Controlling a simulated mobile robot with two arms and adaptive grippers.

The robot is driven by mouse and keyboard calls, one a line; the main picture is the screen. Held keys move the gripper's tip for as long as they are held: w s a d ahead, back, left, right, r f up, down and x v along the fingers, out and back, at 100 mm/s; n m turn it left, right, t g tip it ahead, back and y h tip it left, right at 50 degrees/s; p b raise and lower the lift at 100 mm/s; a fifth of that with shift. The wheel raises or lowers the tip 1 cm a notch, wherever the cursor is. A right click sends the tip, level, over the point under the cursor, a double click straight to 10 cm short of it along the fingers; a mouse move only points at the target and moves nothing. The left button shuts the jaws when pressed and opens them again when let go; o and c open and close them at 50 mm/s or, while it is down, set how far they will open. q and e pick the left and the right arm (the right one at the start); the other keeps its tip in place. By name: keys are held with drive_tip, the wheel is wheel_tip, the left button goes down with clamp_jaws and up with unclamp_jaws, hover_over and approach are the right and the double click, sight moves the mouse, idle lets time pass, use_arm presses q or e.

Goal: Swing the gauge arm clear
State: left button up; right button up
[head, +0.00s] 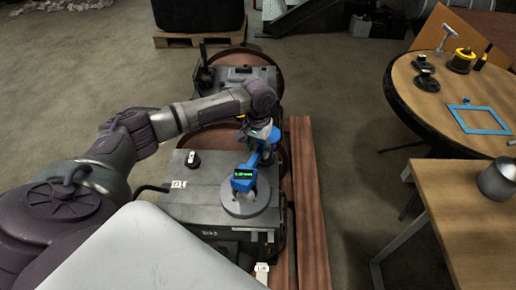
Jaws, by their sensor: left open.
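The gauge arm (247,178) is blue with a small lit green display. It lies over the round grey ring (247,203) on top of the metal block (185,216). A blue post (271,138) stands at its far end. My left gripper (262,146) is open at the far end of the gauge arm, beside the blue post. I cannot tell whether its fingers touch the blue part. My right gripper does not show.
A small black-and-white item (193,160) stands on the block. Reddish beams (309,215) run along its right side. A round wooden table (432,108) with a blue frame (480,119) and a wooden bench (455,215) with a metal pot (497,180) stand at right. Open floor lies between.

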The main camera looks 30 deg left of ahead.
use_arm(q)
drive_tip(key=shift+c, duration=0.5)
clamp_jaws()
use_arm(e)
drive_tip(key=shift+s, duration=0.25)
